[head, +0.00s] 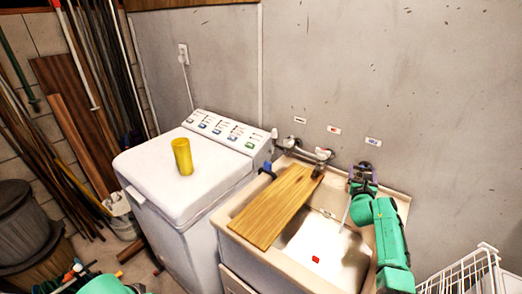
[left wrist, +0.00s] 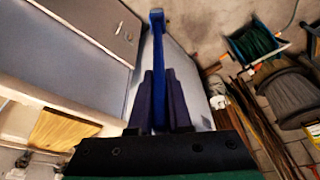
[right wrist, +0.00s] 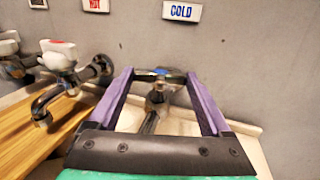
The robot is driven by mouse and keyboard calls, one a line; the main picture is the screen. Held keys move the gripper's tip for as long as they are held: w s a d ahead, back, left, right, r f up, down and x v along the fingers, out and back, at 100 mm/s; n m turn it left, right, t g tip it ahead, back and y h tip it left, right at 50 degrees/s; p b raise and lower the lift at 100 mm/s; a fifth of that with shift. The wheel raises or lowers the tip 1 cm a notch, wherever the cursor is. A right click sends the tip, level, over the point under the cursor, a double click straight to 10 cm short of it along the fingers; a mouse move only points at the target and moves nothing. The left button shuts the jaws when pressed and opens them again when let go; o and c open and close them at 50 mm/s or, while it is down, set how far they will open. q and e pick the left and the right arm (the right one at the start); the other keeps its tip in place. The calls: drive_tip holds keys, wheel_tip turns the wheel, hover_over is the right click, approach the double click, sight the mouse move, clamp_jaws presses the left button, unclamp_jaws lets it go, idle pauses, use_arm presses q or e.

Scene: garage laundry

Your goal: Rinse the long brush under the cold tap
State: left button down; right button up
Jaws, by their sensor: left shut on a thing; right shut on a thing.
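My right gripper (head: 362,172) is at the cold tap (right wrist: 158,98), right of the sink's other taps. In the right wrist view its purple fingers (right wrist: 157,74) stand on both sides of the tap's handle, below the COLD label (right wrist: 181,12). A thin pale stream (head: 345,214), seemingly water, falls below this tap into the sink (head: 225,228). My left gripper (left wrist: 158,75) is shut on a long blue handle, seemingly the long brush (left wrist: 157,40), away from the sink. The brush's bristles cannot be made out.
A wooden board (head: 272,207) lies across the sink's left part. A small red thing (head: 315,259) is in the basin. A white washing machine (head: 150,165) with a yellow cup (head: 182,157) stands left. A white wire rack (head: 470,275) is at right. Poles lean at far left.

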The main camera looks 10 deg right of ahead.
idle(0.3)
drive_tip(key=o, duration=1.2)
drive_tip(key=shift+c, duration=0.2)
drive_tip(key=shift+s+a, duration=0.35)
drive_tip(key=shift+s, duration=0.15)
drive_tip(key=p+v, duration=0.1)
drive_tip(key=v, duration=1)
drive_tip(key=shift+p, duration=0.3)
drive_tip(key=shift+d, duration=0.15)
